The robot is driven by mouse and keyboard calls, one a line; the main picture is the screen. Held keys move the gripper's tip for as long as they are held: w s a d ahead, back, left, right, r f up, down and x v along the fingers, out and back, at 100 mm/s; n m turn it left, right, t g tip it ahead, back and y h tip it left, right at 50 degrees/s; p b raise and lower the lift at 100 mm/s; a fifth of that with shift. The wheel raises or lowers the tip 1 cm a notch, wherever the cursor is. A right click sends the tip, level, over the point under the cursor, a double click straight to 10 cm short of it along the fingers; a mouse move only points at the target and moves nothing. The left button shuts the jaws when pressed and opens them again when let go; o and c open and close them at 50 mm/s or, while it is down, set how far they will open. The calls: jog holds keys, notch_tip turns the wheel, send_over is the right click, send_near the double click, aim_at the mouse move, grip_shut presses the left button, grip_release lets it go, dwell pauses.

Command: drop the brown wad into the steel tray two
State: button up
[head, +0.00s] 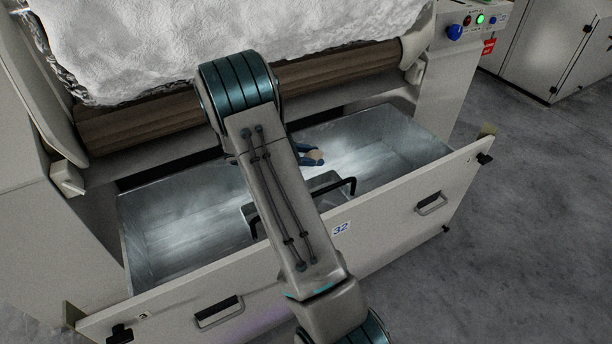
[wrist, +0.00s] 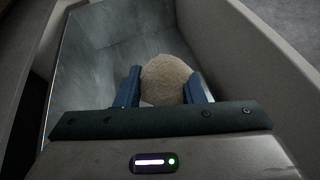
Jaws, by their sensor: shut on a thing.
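The brown wad (wrist: 166,84) is a pale tan, rounded lump between the blue fingers of my gripper (wrist: 166,74) in the wrist view. My gripper is shut on it. In the head view the wad (head: 315,156) and a blue finger (head: 308,147) show just right of my arm, over the right part of a long open steel-lined drawer (head: 400,150). The steel floor shows beyond the wad in the wrist view (wrist: 95,75). I cannot tell the wad's height above it. A label reading 32 (head: 341,228) is on the drawer front. I cannot tell which part is tray two.
A black handle (head: 345,187) with steel below it rises mid-drawer, partly hidden by my arm. The pale drawer front (head: 400,215) has a raised edge. A brown roller (head: 330,72) and white fibre (head: 150,45) lie behind. Open floor (head: 540,200) is to the right.

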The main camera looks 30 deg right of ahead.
jog(key=shift+m+g, duration=0.5)
jog(key=shift+m, duration=0.1)
notch_tip(320, 180, down, 10)
jog(key=b, duration=0.7)
jog(key=shift+w+d+r, duration=0.1)
jog(key=shift+w+r, duration=0.05)
jog(key=shift+r, duration=0.1)
jog(key=o, duration=1)
jog(key=shift+r, duration=0.1)
jog(key=p+v, duration=0.2)
jog(key=v, duration=0.5)
jog(key=p+v, duration=0.3)
jog(key=v, duration=0.4)
jog(key=shift+d+r, duration=0.15)
jog(key=shift+r, duration=0.05)
